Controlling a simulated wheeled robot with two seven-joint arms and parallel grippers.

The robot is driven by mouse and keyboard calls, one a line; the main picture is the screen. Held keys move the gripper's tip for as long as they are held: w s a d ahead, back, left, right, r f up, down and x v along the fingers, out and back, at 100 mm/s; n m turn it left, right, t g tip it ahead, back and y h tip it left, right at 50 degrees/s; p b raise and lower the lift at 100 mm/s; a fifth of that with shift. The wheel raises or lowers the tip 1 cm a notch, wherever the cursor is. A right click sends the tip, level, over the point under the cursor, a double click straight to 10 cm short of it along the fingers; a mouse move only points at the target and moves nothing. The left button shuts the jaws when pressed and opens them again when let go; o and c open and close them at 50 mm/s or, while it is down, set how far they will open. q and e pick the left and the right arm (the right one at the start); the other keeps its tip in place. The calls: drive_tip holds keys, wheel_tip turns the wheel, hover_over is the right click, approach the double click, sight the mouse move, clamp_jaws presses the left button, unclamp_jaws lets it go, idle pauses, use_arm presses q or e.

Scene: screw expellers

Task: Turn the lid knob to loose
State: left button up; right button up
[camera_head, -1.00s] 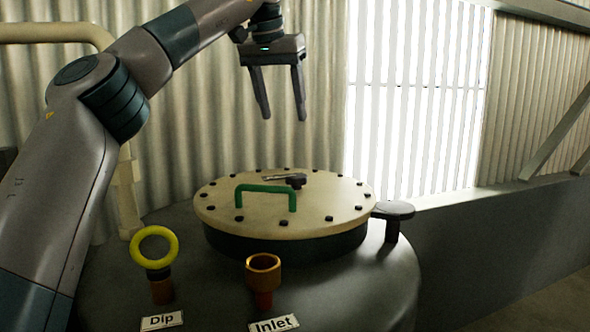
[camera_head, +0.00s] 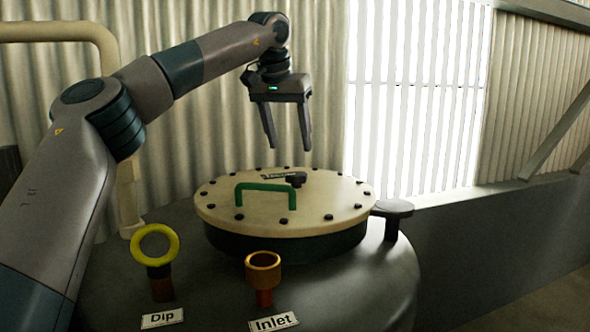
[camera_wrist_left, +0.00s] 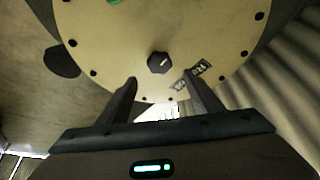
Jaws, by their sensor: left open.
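The lid (camera_head: 240,212) is a round cream disc with black bolts around its rim, on top of a dark tank. The lid knob (camera_head: 296,179) is small and black, near the lid's far side. It shows in the left wrist view as a dark faceted knob (camera_wrist_left: 160,62) with a pale line, beyond the fingertips and a little between them. My left gripper (camera_head: 291,148) is open and empty, pointing down above the knob, apart from it. A small label (camera_wrist_left: 198,72) lies beside the knob; its text is not readable. My right gripper is not in view.
A green handle (camera_head: 265,187) stands on the lid's near side. A yellow ring (camera_head: 154,232) and an orange-brown inlet fitting (camera_head: 263,262) stand in front, with Dip and Inlet labels. A dark round-topped post (camera_head: 392,208) is at right. A corrugated wall is behind.

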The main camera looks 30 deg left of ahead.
sight(296, 174)
use_arm(q)
drive_tip(key=p+x, duration=0.1)
drive_tip(key=x, duration=0.7)
drive_tip(key=shift+w+f, duration=0.2)
drive_tip(key=shift+f, duration=0.3)
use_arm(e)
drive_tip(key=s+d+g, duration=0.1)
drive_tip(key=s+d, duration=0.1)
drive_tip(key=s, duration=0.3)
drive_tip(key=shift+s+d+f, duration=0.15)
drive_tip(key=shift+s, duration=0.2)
use_arm(q)
drive_tip(key=shift+c, duration=0.7)
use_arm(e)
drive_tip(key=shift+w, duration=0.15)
use_arm(q)
drive_tip(key=c, duration=0.9)
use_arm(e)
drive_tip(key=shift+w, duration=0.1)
